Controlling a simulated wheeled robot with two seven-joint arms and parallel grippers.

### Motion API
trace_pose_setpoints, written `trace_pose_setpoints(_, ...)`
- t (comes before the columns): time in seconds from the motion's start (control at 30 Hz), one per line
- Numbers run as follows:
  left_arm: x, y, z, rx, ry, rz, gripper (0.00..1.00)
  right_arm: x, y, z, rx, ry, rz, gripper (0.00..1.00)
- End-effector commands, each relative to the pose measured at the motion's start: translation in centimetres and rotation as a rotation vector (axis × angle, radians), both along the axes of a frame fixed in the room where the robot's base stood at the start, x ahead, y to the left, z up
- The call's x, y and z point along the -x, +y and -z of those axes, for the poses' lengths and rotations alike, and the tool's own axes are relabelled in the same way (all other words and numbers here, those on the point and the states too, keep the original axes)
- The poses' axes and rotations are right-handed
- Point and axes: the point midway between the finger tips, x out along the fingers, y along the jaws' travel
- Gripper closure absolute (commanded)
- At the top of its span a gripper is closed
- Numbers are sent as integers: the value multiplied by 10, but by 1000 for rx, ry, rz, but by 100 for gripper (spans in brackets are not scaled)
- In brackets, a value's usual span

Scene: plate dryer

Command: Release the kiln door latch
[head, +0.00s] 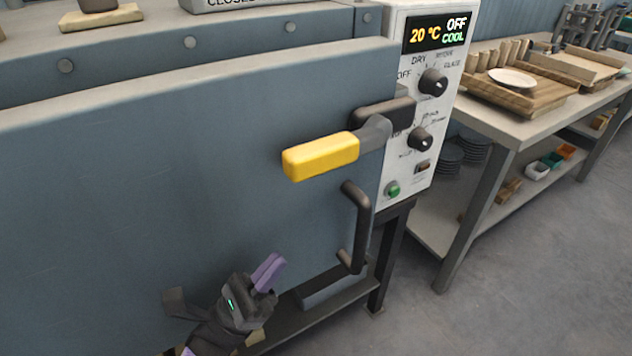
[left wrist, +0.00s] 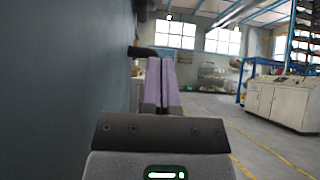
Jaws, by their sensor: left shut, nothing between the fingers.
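The kiln door (head: 170,190) is a broad blue-grey panel filling the left of the head view. Its latch handle (head: 320,156) is a yellow grip on a grey lever, lying roughly level and pointing left from its pivot at the door's right edge. A dark vertical pull handle (head: 357,225) is below the latch. My left gripper (head: 268,272) has purple fingers. It is shut and empty, low in front of the door, below and left of the latch and apart from it. In the left wrist view its fingers (left wrist: 161,85) are together, beside the door face (left wrist: 70,80).
The control panel (head: 407,170) right of the door has knobs, a green button and a display (head: 437,34) reading 20 °C, OFF, COOL. A workbench (head: 500,123) at right holds wooden racks and a plate (head: 512,78). Bare floor (head: 520,280) lies at lower right.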

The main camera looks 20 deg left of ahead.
Motion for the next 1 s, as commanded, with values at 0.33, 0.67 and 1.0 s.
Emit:
trace_pose_setpoints(0.33,-26,-21,-37,1,-5,2,100,-2,0,-10,1,-6,-1,12)
trace_pose_setpoints(0.67,-56,-44,-90,-1,-3,0,100,-10,7,-21,-13,-29,4,12)
trace_pose_setpoints(1.0,-56,-43,-111,1,0,1,100,-14,7,-27,-13,-40,0,12)
